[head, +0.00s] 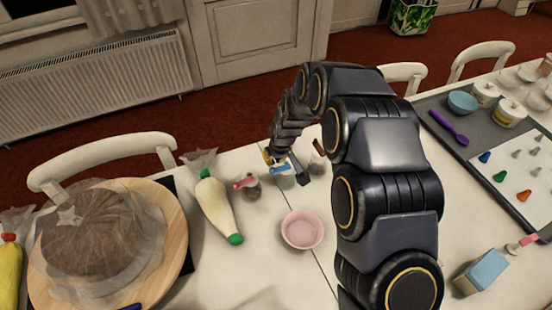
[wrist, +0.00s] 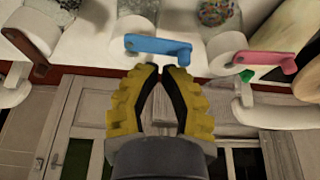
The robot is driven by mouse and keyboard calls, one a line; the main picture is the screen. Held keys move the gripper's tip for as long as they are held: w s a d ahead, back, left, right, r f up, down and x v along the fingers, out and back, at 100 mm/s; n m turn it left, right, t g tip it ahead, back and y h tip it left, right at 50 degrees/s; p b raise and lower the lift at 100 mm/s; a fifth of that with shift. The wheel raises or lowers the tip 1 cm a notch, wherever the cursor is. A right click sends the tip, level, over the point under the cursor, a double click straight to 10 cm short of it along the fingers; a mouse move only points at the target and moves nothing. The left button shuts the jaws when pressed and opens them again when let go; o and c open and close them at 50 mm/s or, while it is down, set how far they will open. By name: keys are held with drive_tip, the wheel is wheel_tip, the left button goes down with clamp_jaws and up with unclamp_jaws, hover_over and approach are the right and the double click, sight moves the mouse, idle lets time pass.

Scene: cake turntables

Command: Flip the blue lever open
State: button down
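The blue lever (wrist: 158,45) lies across the upper middle of the wrist view, with its right end bent down. In the head view the blue lever (head: 280,169) shows beside the end of my arm, on a small jar partly hidden by my arm. My gripper (wrist: 160,69) has yellow ribbed fingers with black inner pads. Its tips are drawn together with nothing visible between them, just below the lever in the wrist view. Whether a tip touches the lever I cannot tell. In the head view my gripper (head: 269,157) is mostly hidden by the wrist.
A pink lever (wrist: 268,59) on another jar stands to the right in the wrist view, and a brown lever (wrist: 26,50) to the left. In the head view a pink bowl (head: 302,230), a piping bag (head: 218,208) and a cake on a wooden turntable (head: 172,232) stand nearby.

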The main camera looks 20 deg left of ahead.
wheel_tip(320, 180, up, 10)
drive_tip(key=shift+f, duration=0.25)
idle(0.5)
